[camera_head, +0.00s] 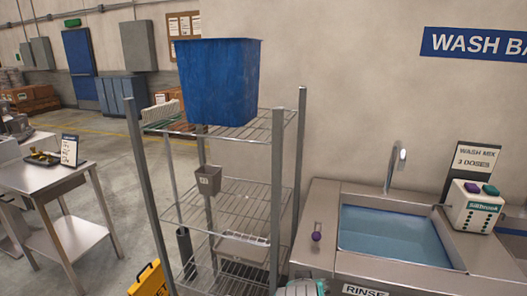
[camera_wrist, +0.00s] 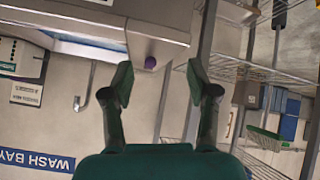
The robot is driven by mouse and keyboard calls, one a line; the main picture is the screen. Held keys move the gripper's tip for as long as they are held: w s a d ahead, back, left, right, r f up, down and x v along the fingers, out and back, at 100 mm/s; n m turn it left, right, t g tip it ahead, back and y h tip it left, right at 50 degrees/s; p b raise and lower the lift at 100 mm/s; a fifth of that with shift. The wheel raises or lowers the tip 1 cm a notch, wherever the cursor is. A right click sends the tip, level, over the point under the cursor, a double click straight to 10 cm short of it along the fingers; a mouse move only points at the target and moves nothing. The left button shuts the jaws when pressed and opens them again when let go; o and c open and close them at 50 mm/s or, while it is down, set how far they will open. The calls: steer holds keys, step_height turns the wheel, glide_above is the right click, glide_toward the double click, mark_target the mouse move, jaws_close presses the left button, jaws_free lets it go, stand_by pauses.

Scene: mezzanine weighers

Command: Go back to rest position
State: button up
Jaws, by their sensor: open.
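My gripper (camera_wrist: 158,78) shows in the wrist view with its two dark green fingers spread wide apart. Nothing is held between them. The wrist view is upside down, and a small purple knob (camera_wrist: 150,62) on the metal sink counter appears in the gap between the fingertips, beyond them. The same purple knob (camera_head: 316,236) sits left of the basin in the head view. I cannot tell how far the fingertips are from the counter.
A wire shelf rack (camera_head: 277,160) stands left of the sink counter (camera_head: 322,205), with a blue bin (camera_head: 218,82) on top. The water-filled basin (camera_head: 390,236), a curved faucet (camera_head: 393,165) and a white dispenser box (camera_head: 472,207) are right.

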steer(key=s+d+f+n+t+y, duration=0.1)
steer(key=s+d+f, duration=0.2)
steer(key=s+f, duration=0.6)
steer(key=s+d+f+n+t+y, duration=0.1)
steer(key=s+d+f+t, duration=0.15)
steer(key=s+f, duration=0.65)
steer(key=s+d+r+m+t, duration=0.1)
steer(key=s+r, duration=0.2)
steer(key=s, duration=0.9)
steer(key=s+d+r+t, duration=0.1)
steer(key=s+r, duration=0.3)
steer(key=s, duration=0.9)
steer(key=shift+s+d+m+y, duration=0.2)
steer(key=shift+d+m+y, duration=0.1)
steer(key=shift+m+y, duration=0.1)
